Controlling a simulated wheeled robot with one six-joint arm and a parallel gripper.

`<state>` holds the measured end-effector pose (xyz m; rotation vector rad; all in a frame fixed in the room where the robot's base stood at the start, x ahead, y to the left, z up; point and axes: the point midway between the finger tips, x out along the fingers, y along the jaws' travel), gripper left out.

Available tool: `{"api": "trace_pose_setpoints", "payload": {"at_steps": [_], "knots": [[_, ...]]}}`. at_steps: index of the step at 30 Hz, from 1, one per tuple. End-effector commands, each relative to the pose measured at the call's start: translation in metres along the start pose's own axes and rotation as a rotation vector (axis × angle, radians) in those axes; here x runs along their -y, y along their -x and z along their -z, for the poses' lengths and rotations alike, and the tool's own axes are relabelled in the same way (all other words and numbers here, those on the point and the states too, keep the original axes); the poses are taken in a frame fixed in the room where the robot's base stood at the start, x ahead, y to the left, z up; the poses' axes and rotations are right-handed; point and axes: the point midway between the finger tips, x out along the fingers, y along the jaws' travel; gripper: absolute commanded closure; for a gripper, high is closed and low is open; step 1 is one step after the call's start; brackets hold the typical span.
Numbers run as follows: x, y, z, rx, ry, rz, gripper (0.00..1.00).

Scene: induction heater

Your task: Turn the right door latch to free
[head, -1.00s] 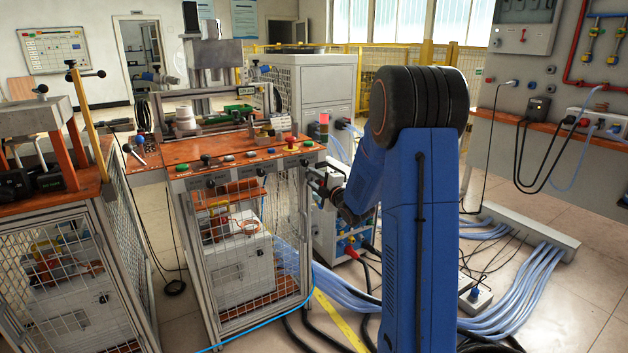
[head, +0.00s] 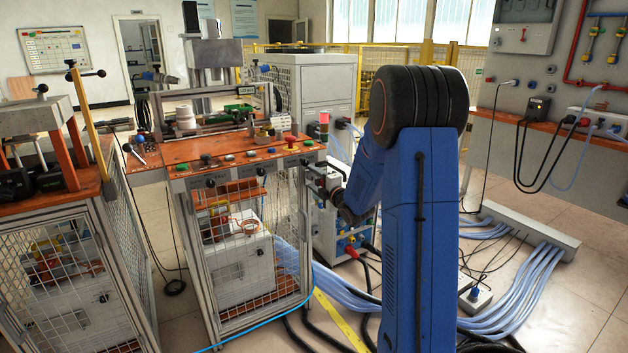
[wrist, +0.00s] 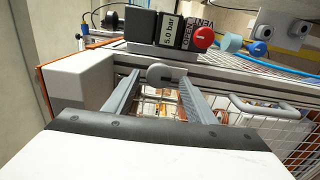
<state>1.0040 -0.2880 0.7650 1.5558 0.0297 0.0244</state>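The latch (wrist: 166,73) is a small grey rounded piece on the metal frame rail, in the upper middle of the wrist view. It lies roughly level across the picture. My gripper (wrist: 160,82) is open, with one grey finger on each side of the latch. The fingertips are close to its two ends; I cannot tell whether they touch it. A mesh door (wrist: 290,135) with a grey bar handle (wrist: 262,108) shows at the right. In the head view my gripper (head: 316,182) is at the right front corner of the middle bench, where the latch is too small to make out.
A red knob (wrist: 204,37) and a "5.0 bar" block (wrist: 173,30) sit just above the latch. A grey box (wrist: 78,82) is left of my fingers. The middle bench (head: 240,153) has an orange top with buttons. Hoses and cables (head: 345,290) lie on the floor.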

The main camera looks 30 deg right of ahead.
Motion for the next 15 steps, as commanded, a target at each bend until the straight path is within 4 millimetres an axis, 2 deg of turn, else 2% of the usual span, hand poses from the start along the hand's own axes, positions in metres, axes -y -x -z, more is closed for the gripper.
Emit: {"api": "trace_pose_setpoints", "payload": {"at_steps": [9, 15], "knots": [[-0.001, 0.002, -0.001, 0.001, 0.0, -0.002, 0.5], [-0.002, 0.025, -0.001, 0.002, 0.0, -0.003, 0.5]]}}
